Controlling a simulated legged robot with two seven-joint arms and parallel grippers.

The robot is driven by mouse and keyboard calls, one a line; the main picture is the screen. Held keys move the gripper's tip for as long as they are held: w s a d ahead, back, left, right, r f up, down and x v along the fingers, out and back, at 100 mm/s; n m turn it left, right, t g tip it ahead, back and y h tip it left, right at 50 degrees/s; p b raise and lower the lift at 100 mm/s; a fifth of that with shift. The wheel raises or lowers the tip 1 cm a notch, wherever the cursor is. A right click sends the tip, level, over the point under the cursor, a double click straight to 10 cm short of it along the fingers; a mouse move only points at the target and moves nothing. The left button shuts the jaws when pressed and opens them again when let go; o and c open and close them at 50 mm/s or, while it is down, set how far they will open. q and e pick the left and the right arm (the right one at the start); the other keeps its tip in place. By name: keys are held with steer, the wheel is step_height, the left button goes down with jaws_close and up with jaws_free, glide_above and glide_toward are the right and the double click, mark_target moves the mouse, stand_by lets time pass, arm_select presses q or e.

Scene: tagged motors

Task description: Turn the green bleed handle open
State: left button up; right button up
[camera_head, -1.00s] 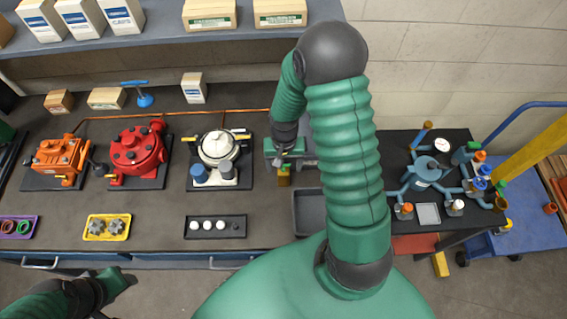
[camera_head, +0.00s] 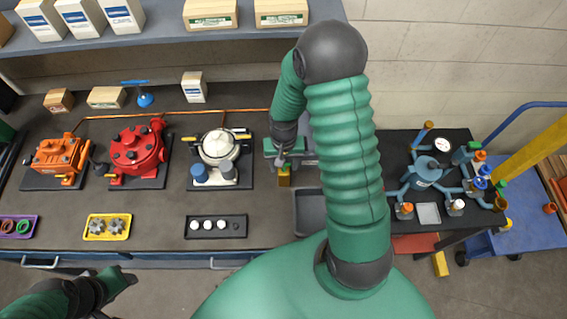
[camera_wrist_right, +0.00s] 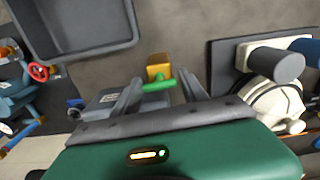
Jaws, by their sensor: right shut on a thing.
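The green bleed handle (camera_wrist_right: 158,86) is a short bar in front of a brass-yellow block (camera_wrist_right: 158,70) in the right wrist view. My right gripper (camera_wrist_right: 160,82) is shut on the handle, which lies between its two fingers. In the head view my right gripper (camera_head: 283,158) points down just above the brass block (camera_head: 284,178), beside a grey body mostly hidden by my right arm. The handle is hard to make out there. My left gripper (camera_head: 122,282) hangs at the lower left, in front of the bench and away from everything; its fingers are not clear.
The cream-and-black pump (camera_head: 218,148) stands left of my right gripper. A dark empty tray (camera_head: 309,212) lies to the front right. A black tray with white caps (camera_head: 216,226) is at the front. A shelf (camera_head: 150,40) with boxes runs along the back.

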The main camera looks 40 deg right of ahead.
steer(key=n+p, duration=0.1)
steer(key=n, duration=0.3)
steer(key=shift+r+n, duration=0.15)
steer(key=shift+n, duration=0.15)
steer(key=n+p, duration=0.1)
steer(key=n, duration=0.3)
steer(key=n+p, duration=0.2)
steer(key=n, duration=0.3)
steer(key=shift+w+n+p, duration=0.1)
steer(key=shift+n+p, duration=0.7)
steer(key=shift+n, duration=1)
steer(key=o, duration=1.2)
steer(key=shift+o, duration=0.9)
